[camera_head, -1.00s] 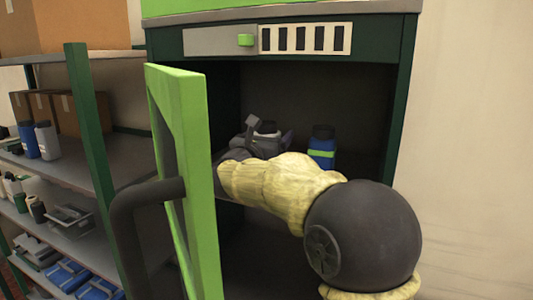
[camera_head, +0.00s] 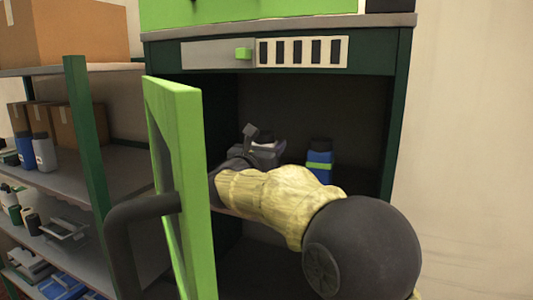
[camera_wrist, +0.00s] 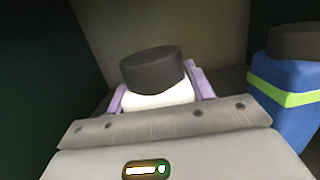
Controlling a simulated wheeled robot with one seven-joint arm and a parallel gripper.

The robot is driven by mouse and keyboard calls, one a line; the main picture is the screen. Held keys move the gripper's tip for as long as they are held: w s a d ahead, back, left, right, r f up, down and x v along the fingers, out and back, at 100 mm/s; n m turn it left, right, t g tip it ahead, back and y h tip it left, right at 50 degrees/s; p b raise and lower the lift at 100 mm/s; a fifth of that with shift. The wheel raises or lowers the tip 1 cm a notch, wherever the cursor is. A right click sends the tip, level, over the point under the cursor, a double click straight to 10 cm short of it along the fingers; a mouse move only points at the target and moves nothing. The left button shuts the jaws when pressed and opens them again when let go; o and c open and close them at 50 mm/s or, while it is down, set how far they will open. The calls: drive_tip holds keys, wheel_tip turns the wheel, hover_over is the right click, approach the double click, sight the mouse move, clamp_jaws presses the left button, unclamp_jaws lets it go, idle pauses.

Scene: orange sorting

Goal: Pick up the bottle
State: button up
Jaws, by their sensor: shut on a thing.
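A white bottle with a dark grey cap (camera_wrist: 152,85) stands between the pale purple fingers in the wrist view. My gripper (camera_wrist: 160,92) is shut on it, around its upper body just below the cap. In the head view my gripper (camera_head: 268,148) is inside the open cabinet, and most of the bottle is hidden behind it and my wrist. A blue bottle with a green band and dark cap (camera_head: 320,160) stands to the right, apart from my gripper. It also shows at the right of the wrist view (camera_wrist: 280,110).
The cabinet's green door (camera_head: 185,180) stands open just left of my arm. The cabinet's right wall (camera_head: 395,120) is beyond the blue bottle. A shelf rack (camera_head: 130,170) with boxes and bottles stands at the left.

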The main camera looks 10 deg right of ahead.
wheel_tip(320, 180, up, 2)
drive_tip(key=shift+r+b, duration=0.25)
drive_tip(key=shift+b, duration=0.35)
drive_tip(key=shift+s+r, duration=0.2)
drive_tip(key=shift+s, duration=0.05)
drive_tip(key=s+d+b, duration=0.2)
drive_tip(key=s+b, duration=0.1)
drive_tip(key=s, duration=0.2)
drive_tip(key=s+d+b, duration=0.1)
drive_tip(key=s+b, duration=0.1)
drive_tip(key=s, duration=0.4)
drive_tip(key=s+d+b, duration=0.2)
drive_tip(key=s+b, duration=0.1)
drive_tip(key=s, duration=0.2)
drive_tip(key=shift+s+d+b, duration=0.3)
drive_tip(key=shift+s, duration=0.05)
drive_tip(key=shift+r, duration=0.15)
